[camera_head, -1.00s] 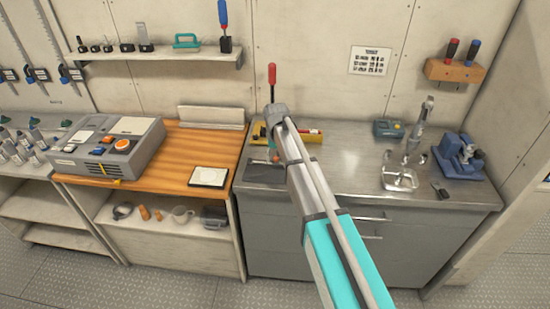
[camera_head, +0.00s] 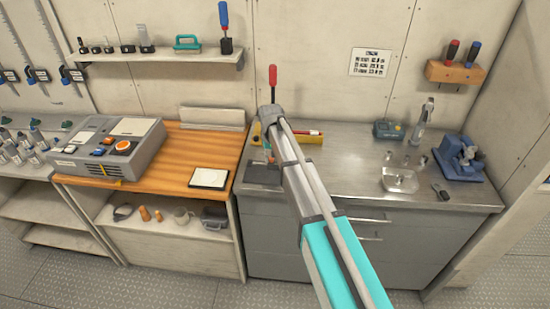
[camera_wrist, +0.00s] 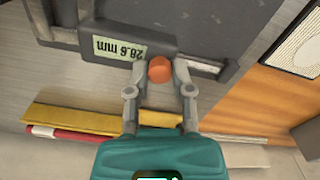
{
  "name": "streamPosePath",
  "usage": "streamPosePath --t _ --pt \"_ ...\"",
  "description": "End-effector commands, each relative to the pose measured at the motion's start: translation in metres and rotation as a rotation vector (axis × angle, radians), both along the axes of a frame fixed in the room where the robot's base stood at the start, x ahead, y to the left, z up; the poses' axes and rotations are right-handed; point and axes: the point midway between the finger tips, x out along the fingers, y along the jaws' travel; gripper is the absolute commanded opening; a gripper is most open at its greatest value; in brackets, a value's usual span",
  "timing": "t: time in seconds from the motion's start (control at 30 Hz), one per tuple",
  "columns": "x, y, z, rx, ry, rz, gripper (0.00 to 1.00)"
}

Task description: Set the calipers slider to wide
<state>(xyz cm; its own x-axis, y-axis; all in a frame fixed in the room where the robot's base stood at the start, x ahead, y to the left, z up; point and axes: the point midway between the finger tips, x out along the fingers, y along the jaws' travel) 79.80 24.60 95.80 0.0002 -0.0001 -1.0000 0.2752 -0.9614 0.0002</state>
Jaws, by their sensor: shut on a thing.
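The calipers show in the wrist view as a dark grey body (camera_wrist: 100,42) with a display reading 28.6 mm, upside down in the picture. An orange knob (camera_wrist: 159,69) sits at the display's edge. My gripper (camera_wrist: 160,78) is shut on this knob, one finger on each side. My gripper is mostly hidden behind my arm there.
A wooden bench (camera_head: 150,180) with a grey control box (camera_head: 108,147) is at left.

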Motion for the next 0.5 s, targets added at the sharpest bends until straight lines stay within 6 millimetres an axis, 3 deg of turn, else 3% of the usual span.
streamPosePath --t 0.3,0.33,0.5 --pt "0.0000 0.0049 0.0000 0.000 0.000 0.000 0.00" --pt "-0.0001 0.0050 0.0000 0.000 0.000 0.000 0.33" --pt "-0.0002 0.0049 0.0000 0.000 0.000 0.000 0.64"
